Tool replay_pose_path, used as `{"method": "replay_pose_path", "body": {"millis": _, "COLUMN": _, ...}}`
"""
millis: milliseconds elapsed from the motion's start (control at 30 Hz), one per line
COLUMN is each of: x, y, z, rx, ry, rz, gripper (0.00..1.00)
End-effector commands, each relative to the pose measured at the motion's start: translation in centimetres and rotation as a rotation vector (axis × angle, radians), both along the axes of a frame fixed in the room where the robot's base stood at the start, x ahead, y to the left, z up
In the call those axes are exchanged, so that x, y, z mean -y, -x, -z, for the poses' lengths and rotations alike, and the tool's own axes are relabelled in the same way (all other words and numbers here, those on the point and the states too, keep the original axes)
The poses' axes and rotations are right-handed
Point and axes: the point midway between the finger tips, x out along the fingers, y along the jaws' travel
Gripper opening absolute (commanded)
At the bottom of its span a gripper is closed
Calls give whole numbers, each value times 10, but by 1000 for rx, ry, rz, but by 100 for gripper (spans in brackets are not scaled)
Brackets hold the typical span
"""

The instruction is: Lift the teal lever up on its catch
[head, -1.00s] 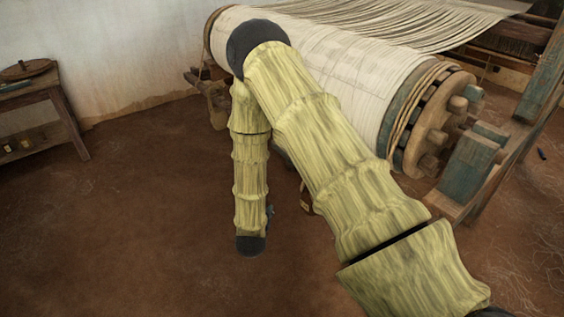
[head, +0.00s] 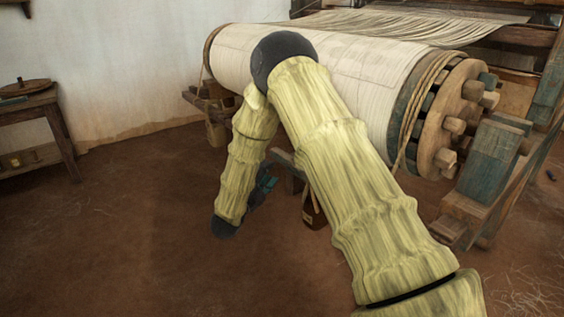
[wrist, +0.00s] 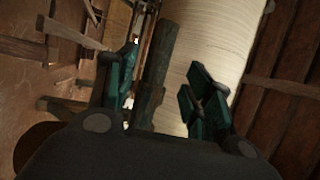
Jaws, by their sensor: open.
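My gripper (head: 262,188) is low in front of the cloth roll in the head view, mostly hidden behind my forearm. In the wrist view its two dark teal fingers (wrist: 164,78) are apart, one on each side of a dark upright bar. This worn dark bar (wrist: 154,90) lies between the fingers; it may be the teal lever, but its colour is too dark to be sure. I cannot tell whether a finger touches it. The lever and its catch are not clearly seen in the head view, where my arm covers that area.
The large cloth roll (head: 375,85) lies behind my arm and shows pale in the wrist view (wrist: 212,55). A pegged wooden wheel (head: 447,125) and a worn teal post (head: 490,160) stand at right. A small table (head: 40,125) is at left. The earth floor (head: 120,220) between is clear.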

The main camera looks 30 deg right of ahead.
Motion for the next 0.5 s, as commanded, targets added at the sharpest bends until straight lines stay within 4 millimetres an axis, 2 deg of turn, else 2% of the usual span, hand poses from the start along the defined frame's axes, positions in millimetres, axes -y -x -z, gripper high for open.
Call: {"method": "replay_pose_path", "body": {"millis": 500, "x": 68, "y": -35, "z": -12, "rx": -1, "ry": 0, "rz": -1, "gripper": 52}}
